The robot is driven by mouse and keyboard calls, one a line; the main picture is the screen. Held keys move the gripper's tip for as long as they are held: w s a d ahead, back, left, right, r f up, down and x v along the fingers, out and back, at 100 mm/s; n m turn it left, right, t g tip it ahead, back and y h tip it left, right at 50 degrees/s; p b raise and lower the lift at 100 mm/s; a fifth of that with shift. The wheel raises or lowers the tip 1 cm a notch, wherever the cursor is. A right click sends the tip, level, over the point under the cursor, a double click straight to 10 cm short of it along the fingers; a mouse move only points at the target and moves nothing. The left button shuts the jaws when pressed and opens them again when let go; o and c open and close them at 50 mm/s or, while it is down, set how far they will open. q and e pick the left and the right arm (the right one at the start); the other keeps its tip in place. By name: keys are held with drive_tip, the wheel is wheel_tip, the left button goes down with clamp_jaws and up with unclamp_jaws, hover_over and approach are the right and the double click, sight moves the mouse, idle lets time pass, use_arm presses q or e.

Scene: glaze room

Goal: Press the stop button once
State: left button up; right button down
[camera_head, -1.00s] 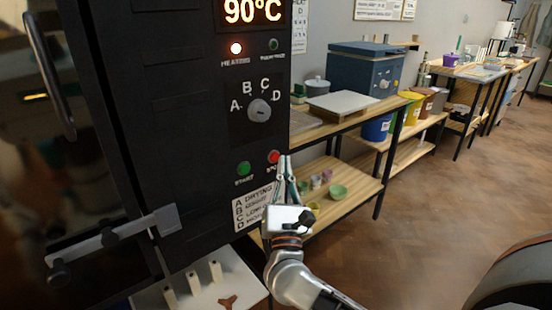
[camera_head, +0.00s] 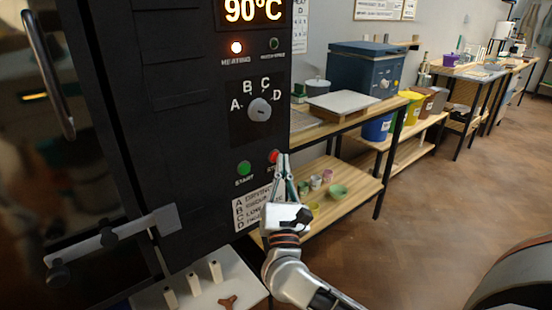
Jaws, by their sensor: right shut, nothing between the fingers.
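The red stop button (camera_head: 273,156) is on the lower right of the black kiln's control panel (camera_head: 200,130), right of the green start button (camera_head: 244,168). My right gripper (camera_head: 282,160) is shut and empty, reaching up from below. Its fingertips are at the right edge of the red button and partly overlap it in the view. I cannot tell whether they touch it. My left gripper is not in view.
A selector knob (camera_head: 260,109) marked A to D sits above the buttons. A door latch bar (camera_head: 110,237) juts out at lower left. A white shelf (camera_head: 245,277) with posts is below. A wooden bench (camera_head: 345,118) with a blue box (camera_head: 365,68) stands behind the gripper.

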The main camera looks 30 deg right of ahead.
drive_tip(key=shift+w, duration=0.4)
idle(0.8)
drive_tip(key=shift+s, duration=0.85)
drive_tip(key=shift+s+d, duration=0.15)
drive_tip(key=shift+s, duration=1.1)
drive_tip(key=shift+s+d, duration=0.1)
drive_tip(key=shift+s, duration=1.15)
